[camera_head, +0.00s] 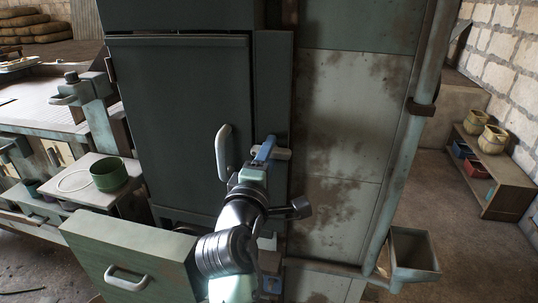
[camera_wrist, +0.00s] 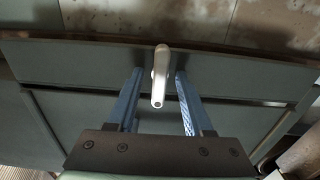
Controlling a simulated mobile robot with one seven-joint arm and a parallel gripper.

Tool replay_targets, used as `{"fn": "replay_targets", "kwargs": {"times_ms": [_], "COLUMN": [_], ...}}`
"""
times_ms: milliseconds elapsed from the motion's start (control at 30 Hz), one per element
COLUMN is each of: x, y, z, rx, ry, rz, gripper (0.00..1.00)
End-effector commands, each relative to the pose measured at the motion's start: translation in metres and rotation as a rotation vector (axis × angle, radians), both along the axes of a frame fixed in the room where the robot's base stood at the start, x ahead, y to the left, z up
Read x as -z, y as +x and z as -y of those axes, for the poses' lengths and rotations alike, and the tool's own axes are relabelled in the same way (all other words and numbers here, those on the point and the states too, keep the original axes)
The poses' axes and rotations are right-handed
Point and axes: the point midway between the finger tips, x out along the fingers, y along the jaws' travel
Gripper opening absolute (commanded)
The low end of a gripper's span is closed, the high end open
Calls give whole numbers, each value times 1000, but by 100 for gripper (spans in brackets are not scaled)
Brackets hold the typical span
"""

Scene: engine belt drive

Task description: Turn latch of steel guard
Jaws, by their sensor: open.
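The steel guard is a dark green door panel (camera_head: 180,120) with a pale upright handle (camera_head: 223,150), and it is closed. Its latch (camera_head: 283,154) is a small pale lever on the frame strip at the door's right side, partly hidden by my gripper (camera_head: 265,148). In the wrist view the latch (camera_wrist: 160,80) is a light grey rounded bar pointing toward me. My gripper (camera_wrist: 159,88) is open there, with one blue finger on each side of the latch. Small gaps show between the latch and both fingers.
A pulled-out green drawer (camera_head: 125,260) juts out at lower left. A small table (camera_head: 88,190) holds a green pot (camera_head: 109,175). A pipe (camera_head: 398,170) and an open bin (camera_head: 412,255) stand right of the rusty panels (camera_head: 345,130). A shelf (camera_head: 495,180) stands farther right.

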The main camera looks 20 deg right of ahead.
Motion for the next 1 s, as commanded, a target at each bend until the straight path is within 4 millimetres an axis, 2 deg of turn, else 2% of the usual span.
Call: {"fn": "replay_targets", "kwargs": {"times_ms": [133, 400, 433, 767, 1000], "x": [0, 0, 0, 0, 2], "y": [0, 0, 0, 0, 0], "z": [0, 0, 0, 0, 0], "rx": [0, 0, 0, 0, 0], "ry": [0, 0, 0, 8, 79], "rz": [0, 0, 0, 6, 53], "gripper": [51, 3, 0, 0, 0]}}
